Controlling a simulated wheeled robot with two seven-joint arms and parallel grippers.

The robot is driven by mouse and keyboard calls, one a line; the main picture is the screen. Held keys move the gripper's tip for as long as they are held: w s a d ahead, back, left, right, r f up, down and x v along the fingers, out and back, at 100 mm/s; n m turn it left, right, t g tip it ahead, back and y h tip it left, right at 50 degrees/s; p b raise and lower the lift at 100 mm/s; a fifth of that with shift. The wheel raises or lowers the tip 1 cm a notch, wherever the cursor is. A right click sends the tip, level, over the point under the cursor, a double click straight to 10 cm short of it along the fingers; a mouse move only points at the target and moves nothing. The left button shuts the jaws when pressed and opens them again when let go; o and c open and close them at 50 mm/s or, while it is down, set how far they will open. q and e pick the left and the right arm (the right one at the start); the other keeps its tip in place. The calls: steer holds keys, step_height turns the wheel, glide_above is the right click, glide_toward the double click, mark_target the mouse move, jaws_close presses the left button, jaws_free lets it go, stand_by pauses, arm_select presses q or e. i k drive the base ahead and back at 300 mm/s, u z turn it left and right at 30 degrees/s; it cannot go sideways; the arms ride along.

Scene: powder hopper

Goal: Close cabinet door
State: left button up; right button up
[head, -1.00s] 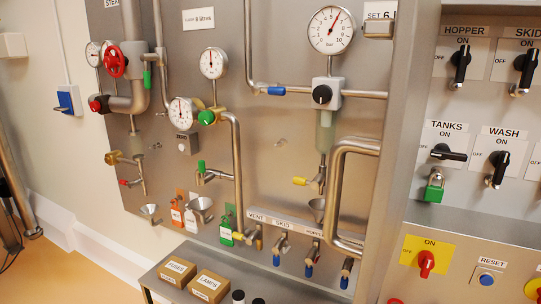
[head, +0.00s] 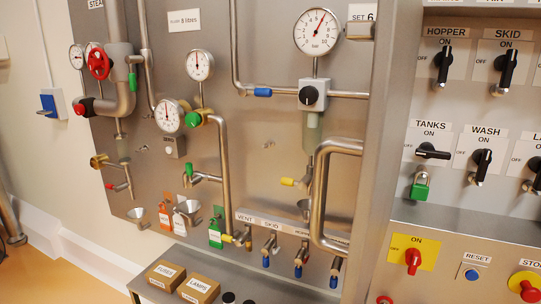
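No cabinet door can be made out for certain. A switch panel (head: 465,110) fills the right side, with black rotary switches labelled HOPPER (head: 444,64), SKID (head: 505,68), TANKS (head: 432,152) and WASH (head: 481,163). A green padlock (head: 420,187) hangs below the TANKS switch. A tall grey metal face (head: 382,150) stands between this panel and the pipe board (head: 265,130); I cannot tell whether it is a door or a fixed side. Neither of my grippers is in view.
The pipe board carries gauges (head: 316,31), a red handwheel (head: 98,65) and protruding pipes (head: 321,205). Small boxes labelled FUSES (head: 164,277) and LAMPS (head: 198,289) sit on a ledge below. Red (head: 413,260) and blue (head: 471,274) controls are at lower right. Open floor (head: 40,275) shows at lower left.

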mark_target(398, 27)
steer(key=z, duration=0.3)
steer(key=k, duration=0.4)
steer(key=u, duration=1.25)
steer(key=i, duration=0.85)
steer(key=z, duration=2.4)
